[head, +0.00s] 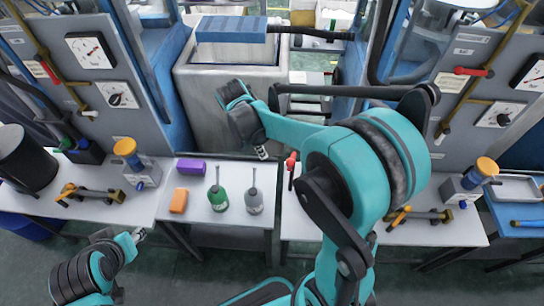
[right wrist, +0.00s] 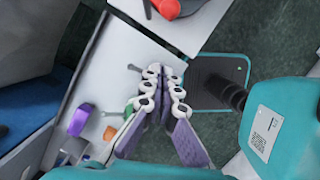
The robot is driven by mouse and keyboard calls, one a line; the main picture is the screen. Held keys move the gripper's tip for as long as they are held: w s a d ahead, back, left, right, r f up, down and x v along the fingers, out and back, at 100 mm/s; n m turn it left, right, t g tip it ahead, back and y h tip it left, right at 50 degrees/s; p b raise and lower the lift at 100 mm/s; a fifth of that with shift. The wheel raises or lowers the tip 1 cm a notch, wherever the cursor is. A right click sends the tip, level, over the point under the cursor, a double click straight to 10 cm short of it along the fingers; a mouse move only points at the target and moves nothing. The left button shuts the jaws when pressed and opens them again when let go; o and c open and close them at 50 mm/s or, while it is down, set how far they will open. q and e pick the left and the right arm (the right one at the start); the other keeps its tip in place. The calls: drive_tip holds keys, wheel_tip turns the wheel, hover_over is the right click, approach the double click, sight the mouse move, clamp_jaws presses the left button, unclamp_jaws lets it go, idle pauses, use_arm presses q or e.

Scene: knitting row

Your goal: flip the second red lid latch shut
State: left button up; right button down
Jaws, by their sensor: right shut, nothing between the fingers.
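A small red part (head: 291,160) stands at the left end of the right-hand white table, just right of my right gripper. In the right wrist view a red part (right wrist: 167,8) shows at the top edge, cut off, beyond the fingertips. I cannot tell whether either is a lid latch. My right gripper (head: 262,153) is shut and empty, pointing down by the gap between the tables; its fingers also show in the right wrist view (right wrist: 164,85). My left gripper (head: 138,235) is low at left, partly hidden, its jaws unclear.
The middle table (head: 238,167) holds a purple block (head: 191,167), an orange block (head: 179,201), a green bottle (head: 217,196) and a grey bottle (head: 253,200). A grey cabinet (head: 215,100) with a blue top stands behind. Red handles (head: 470,71) are on the side panels. My right arm hides much of the right-hand table.

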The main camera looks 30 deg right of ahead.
drive_tip(key=s+d+f+b, duration=0.1)
drive_tip(key=d+f+b, duration=0.2)
drive_tip(key=d+f, duration=0.3)
drive_tip(key=shift+f, duration=1.1)
drive_tip(key=shift+s+d, duration=0.1)
